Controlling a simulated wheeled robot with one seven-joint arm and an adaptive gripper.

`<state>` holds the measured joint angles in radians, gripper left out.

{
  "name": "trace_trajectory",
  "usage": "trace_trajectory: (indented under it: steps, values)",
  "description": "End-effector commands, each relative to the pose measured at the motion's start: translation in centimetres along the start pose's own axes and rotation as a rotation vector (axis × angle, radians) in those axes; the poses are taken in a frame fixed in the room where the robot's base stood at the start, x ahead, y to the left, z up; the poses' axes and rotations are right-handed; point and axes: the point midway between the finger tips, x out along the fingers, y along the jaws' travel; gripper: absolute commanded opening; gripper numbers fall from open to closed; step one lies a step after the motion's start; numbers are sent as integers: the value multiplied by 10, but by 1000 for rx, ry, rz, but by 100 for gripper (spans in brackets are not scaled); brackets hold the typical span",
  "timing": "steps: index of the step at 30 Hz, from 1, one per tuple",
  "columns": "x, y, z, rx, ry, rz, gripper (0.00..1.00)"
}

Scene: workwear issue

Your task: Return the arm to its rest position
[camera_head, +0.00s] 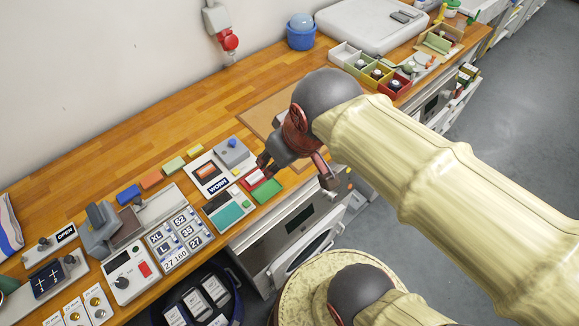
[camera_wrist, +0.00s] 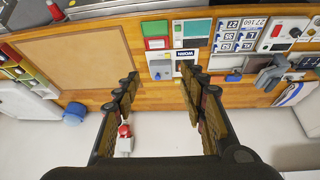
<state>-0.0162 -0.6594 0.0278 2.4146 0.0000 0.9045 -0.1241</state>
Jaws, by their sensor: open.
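My arm, covered in a cream sleeve, reaches in from the right in the head view. My gripper (camera_head: 291,172) is over the front edge of the wooden bench (camera_head: 150,140), close to a green and red panel (camera_head: 265,188). In the wrist view my gripper (camera_wrist: 160,88) has its two fingers well apart, with nothing between them. The green and red panel (camera_wrist: 156,36) and the panel marked WORN (camera_wrist: 187,56) show beyond the fingertips.
Labelled panels, including size tags (camera_head: 180,232), line the bench front. A brown mat (camera_head: 262,115), several small bins (camera_head: 375,72), and a blue tub (camera_head: 301,38) are farther back. A red plug (camera_head: 228,40) hangs on the wall. Open floor (camera_head: 520,110) lies right of the bench.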

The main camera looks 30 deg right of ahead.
Motion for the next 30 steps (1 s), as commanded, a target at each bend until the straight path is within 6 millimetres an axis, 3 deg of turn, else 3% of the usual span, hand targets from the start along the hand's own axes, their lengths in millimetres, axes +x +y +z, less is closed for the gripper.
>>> trace_trajectory:
  steps: [3, 6, 19, 30]
  values:
    - [-5, 1, 20, 90, 27, 7, 42]
    - [-6, 1, 28, 128, 36, 10, 42]
    - [-1, 0, 32, 140, 37, 10, 42]
    - [58, -3, 61, 139, 36, 10, 42]
